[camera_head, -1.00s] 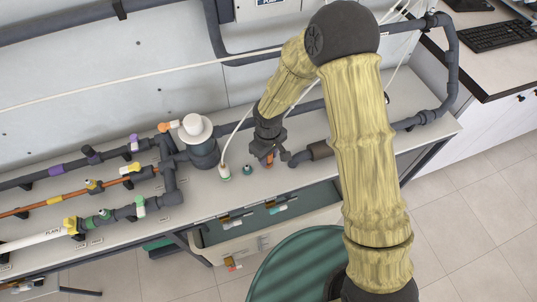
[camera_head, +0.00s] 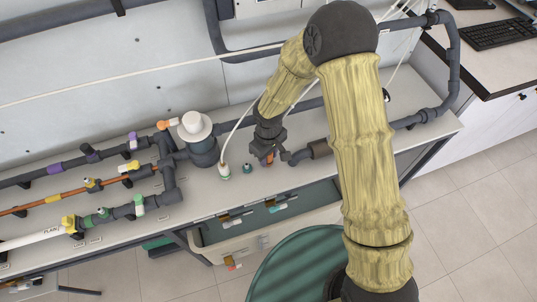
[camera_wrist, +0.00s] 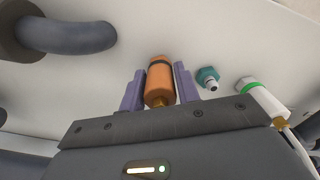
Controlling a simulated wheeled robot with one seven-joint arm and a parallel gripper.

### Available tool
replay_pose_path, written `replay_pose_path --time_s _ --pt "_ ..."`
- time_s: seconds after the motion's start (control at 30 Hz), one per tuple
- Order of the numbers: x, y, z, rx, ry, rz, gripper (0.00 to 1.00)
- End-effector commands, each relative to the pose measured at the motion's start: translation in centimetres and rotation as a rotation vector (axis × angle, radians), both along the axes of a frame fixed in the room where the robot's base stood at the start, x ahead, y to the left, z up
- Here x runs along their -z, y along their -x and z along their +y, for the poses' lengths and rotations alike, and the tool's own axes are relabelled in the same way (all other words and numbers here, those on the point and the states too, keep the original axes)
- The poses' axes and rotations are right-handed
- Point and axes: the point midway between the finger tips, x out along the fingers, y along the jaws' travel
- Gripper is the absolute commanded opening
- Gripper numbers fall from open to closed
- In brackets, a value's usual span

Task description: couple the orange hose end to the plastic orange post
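In the wrist view, an orange hose end (camera_wrist: 160,84) with a dark band and a brass tip stands between the two purple fingers of my gripper (camera_wrist: 161,90). The fingers lie against both its sides. In the head view, my gripper (camera_head: 268,146) points down just over the bench top, with a bit of orange (camera_head: 268,158) below it. Orange also shows beyond the dark band. I cannot tell whether that is the orange post or part of the hose end, or whether the two are joined.
A teal post (camera_wrist: 208,78) stands bare to the right. Beyond it a white hose end with a green band (camera_wrist: 262,98) sits on a white post. A grey pipe elbow (camera_wrist: 70,36) is close on the left. More pipes and a white-capped vessel (camera_head: 195,126) stand along the bench (camera_head: 200,202).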

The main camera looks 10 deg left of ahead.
Motion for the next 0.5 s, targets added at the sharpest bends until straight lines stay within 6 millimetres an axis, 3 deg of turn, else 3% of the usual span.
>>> replay_pose_path --time_s 0.03,0.1,0.5 --pt "-0.01 0.0 0.0 0.0 0.0 0.0 0.42" --pt "-0.01 0.0 0.0 0.0 0.0 0.0 0.56" --pt "-0.56 -0.05 0.0 0.001 0.0 -0.001 0.56"
